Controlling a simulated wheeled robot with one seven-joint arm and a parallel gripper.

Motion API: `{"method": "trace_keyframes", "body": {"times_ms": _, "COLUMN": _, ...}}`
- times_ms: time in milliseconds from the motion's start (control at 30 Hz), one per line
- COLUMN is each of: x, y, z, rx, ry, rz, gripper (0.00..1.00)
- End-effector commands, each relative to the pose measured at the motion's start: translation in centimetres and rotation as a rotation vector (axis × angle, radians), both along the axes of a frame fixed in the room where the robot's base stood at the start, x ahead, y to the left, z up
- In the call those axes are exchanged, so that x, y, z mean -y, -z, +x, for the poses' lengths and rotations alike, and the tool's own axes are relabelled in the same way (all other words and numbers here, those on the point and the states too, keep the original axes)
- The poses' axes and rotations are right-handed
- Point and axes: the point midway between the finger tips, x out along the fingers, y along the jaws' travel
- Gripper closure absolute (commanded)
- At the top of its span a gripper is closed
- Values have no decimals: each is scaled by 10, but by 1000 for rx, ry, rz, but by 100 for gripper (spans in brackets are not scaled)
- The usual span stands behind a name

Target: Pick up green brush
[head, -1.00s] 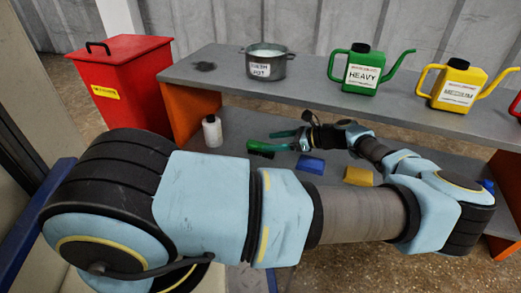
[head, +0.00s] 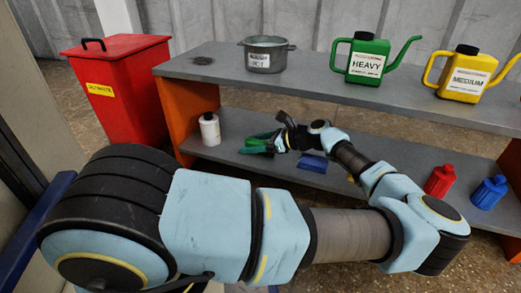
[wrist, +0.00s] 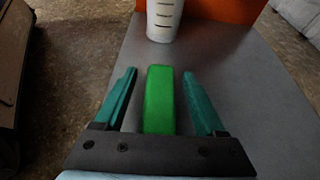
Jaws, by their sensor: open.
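The green brush (wrist: 159,105) lies on the grey lower shelf (head: 236,122). In the wrist view its long green body sits between the two teal fingers of my gripper (wrist: 159,76), with a gap visible on each side. My gripper is open, and its jaws are around the brush without visibly pinching it. In the head view my gripper (head: 262,142) is low over the lower shelf, and the brush there is mostly hidden by the fingers.
A white bottle (head: 209,130) stands just beyond the brush, near the orange side panel (head: 186,112). A blue block (head: 313,163) lies right of my gripper. Red (head: 440,180) and blue (head: 488,192) bottles stand farther right. The upper shelf (head: 310,75) overhangs behind.

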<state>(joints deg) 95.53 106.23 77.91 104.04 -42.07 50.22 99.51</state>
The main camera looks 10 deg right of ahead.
Motion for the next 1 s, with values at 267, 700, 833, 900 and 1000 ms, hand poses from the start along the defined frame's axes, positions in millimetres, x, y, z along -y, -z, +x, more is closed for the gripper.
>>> {"method": "trace_keyframes", "body": {"times_ms": 267, "x": 0, "y": 0, "z": 0, "rx": 0, "ry": 0, "rz": 0, "gripper": 52}}
{"method": "trace_keyframes", "body": {"times_ms": 700, "x": 0, "y": 0, "z": 0, "rx": 0, "ry": 0, "rz": -1, "gripper": 100}}
{"method": "trace_keyframes", "body": {"times_ms": 833, "x": 0, "y": 0, "z": 0, "rx": 0, "ry": 0, "rz": -1, "gripper": 100}}
{"method": "trace_keyframes", "body": {"times_ms": 900, "x": 0, "y": 0, "z": 0, "rx": 1, "ry": 0, "rz": 0, "gripper": 100}}
{"method": "trace_keyframes", "body": {"times_ms": 1000, "x": 0, "y": 0, "z": 0, "rx": 1, "ry": 0, "rz": 0, "gripper": 100}}
